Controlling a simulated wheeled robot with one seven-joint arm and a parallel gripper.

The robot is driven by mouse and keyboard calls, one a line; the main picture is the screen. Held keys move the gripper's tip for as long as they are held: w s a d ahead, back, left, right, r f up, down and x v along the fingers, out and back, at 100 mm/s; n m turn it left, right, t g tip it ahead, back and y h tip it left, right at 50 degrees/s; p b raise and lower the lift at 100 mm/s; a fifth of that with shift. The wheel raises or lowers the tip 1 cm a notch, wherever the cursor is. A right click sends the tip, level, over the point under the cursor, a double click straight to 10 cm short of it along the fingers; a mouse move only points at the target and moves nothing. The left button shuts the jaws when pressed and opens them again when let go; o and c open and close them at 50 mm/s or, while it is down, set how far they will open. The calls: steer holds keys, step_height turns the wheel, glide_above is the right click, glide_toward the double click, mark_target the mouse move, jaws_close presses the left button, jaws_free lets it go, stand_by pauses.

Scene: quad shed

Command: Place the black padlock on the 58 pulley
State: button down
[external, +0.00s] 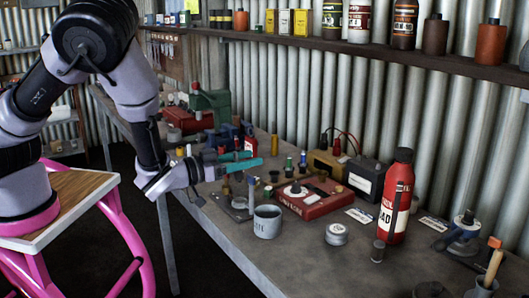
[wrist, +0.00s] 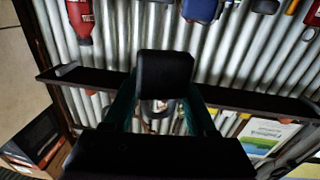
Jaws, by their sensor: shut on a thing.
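My gripper (external: 256,158) reaches right over the workbench, its two teal fingers pointing away from the arm. In the wrist view the fingers (wrist: 165,105) stand on either side of a black block, which I take to be the black padlock (wrist: 165,75). The gripper is shut on it. In the external view the padlock cannot be made out between the fingers. I cannot pick out the 58 pulley with certainty in either view.
A shelf (external: 340,46) with bottles and tins runs along the corrugated wall. Bare bench lies at the front.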

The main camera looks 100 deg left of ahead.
steer(key=s+a+f+n+g+y, duration=0.2)
steer(key=s+a, duration=0.6)
steer(key=a, duration=0.2)
steer(key=s+a+f+n+g+y, duration=0.2)
steer(key=s+a+f+g, duration=0.1)
steer(key=s+a, duration=0.6)
steer(key=shift+s+a, duration=0.15)
steer(key=shift+a, duration=0.25)
step_height(320, 180, down, 10)
steer(key=shift+r, duration=0.25)
steer(key=shift+f, duration=0.1)
steer(key=shift+f, duration=0.15)
steer(key=shift+c, duration=1)
jaws_free()
steer(key=v, duration=1.1)
